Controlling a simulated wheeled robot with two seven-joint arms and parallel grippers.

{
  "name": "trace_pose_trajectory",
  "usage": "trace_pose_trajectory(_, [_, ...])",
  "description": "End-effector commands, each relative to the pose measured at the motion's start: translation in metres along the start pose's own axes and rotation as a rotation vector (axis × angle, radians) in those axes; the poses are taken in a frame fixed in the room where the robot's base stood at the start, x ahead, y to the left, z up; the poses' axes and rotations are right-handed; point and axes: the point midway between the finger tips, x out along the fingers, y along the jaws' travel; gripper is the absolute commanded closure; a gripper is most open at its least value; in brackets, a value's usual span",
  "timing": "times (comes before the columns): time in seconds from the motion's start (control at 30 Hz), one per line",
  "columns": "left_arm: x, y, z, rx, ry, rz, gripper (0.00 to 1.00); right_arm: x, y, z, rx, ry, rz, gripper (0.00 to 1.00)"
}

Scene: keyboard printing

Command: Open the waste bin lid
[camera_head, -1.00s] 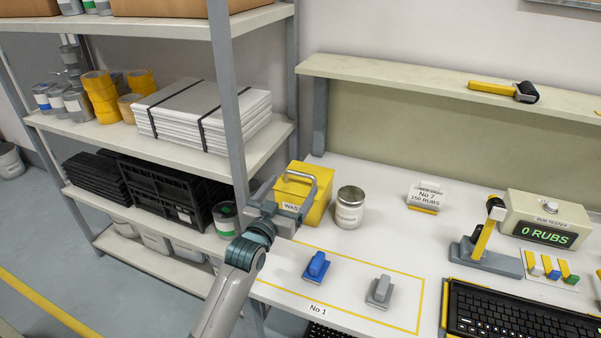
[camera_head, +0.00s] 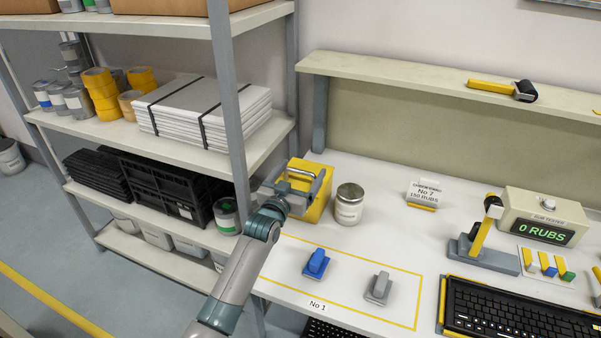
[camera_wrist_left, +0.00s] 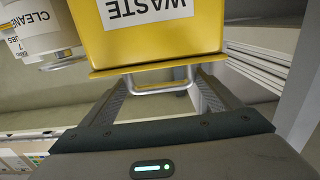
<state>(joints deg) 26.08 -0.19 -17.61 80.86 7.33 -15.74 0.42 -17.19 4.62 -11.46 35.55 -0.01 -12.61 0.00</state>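The yellow waste bin (camera_head: 318,203) stands at the left end of the white table, partly hidden by my left gripper. My left gripper (camera_head: 303,180) is over the bin's front and lid area. In the left wrist view, the bin (camera_wrist_left: 150,42) appears upside down with its WASTE label, and the pale lid handle (camera_wrist_left: 160,91) sticks out from the lid's edge. The two fingers of my left gripper (camera_wrist_left: 162,85) are apart, one on each side of the handle. The lid looks shut. My right gripper is not in view.
A blue stamp (camera_head: 316,263) and a grey stamp (camera_head: 379,287) are in front. The shelf's grey post (camera_head: 232,110) rises close on the left.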

Motion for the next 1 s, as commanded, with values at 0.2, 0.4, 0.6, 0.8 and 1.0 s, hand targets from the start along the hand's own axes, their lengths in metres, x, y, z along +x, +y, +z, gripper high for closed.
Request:
trace_pose_trajectory(0.2, [0.000, 0.000, 0.000, 0.000, -0.001, 0.000, 0.63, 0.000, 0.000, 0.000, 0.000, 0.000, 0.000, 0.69])
trace_pose_trajectory(0.4, [0.000, 0.001, -0.002, -0.001, -0.001, 0.001, 0.63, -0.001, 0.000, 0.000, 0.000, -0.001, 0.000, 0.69])
trace_pose_trajectory(0.6, [0.001, 0.001, -0.005, -0.001, 0.001, 0.001, 0.63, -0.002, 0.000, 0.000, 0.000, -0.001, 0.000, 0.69])
trace_pose_trajectory(0.8, [0.003, 0.001, -0.009, -0.002, 0.005, 0.001, 0.63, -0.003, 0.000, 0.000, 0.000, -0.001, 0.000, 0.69])
trace_pose_trajectory(1.0, [0.005, 0.001, -0.016, -0.001, 0.008, 0.002, 0.63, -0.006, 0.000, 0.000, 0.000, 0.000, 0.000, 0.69])
